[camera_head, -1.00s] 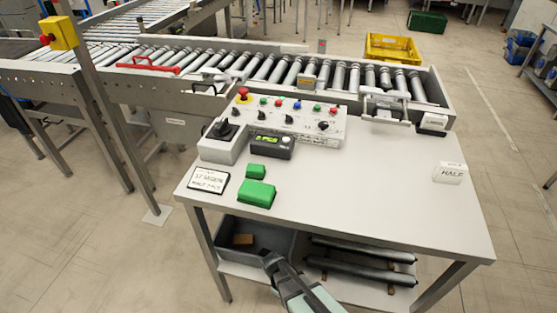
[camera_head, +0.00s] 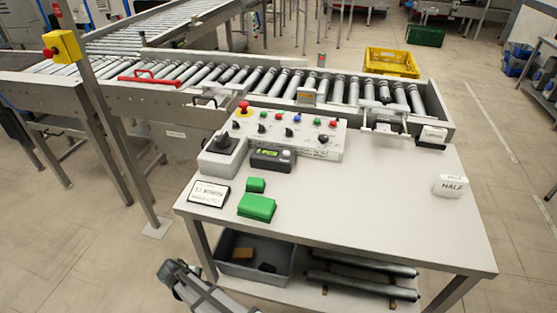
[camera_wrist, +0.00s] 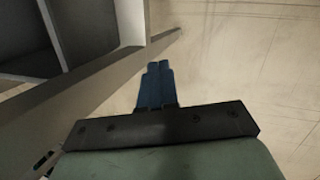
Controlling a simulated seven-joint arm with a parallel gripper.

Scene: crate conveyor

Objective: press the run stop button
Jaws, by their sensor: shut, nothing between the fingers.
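The white control panel (camera_head: 310,146) stands at the back left of the table, with a row of small coloured buttons and black knobs. A large red mushroom button (camera_head: 244,107) on a yellow base sits at its left end. A small red button (camera_head: 333,124) is at its right end. The labels are too small to read, so I cannot tell which is the run stop. My gripper (camera_head: 172,272) is low in front of the table's left side, well below the panel. Its blue fingers (camera_wrist: 154,85) are together and empty in the wrist view.
The table (camera_head: 370,220) carries green blocks (camera_head: 257,208), a black joystick box (camera_head: 222,155) and a HALF block (camera_head: 451,186). A grey bin (camera_head: 265,265) and rollers are on its lower shelf. A conveyor (camera_head: 270,85) runs behind. A post bears a yellow box with a red button (camera_head: 49,52).

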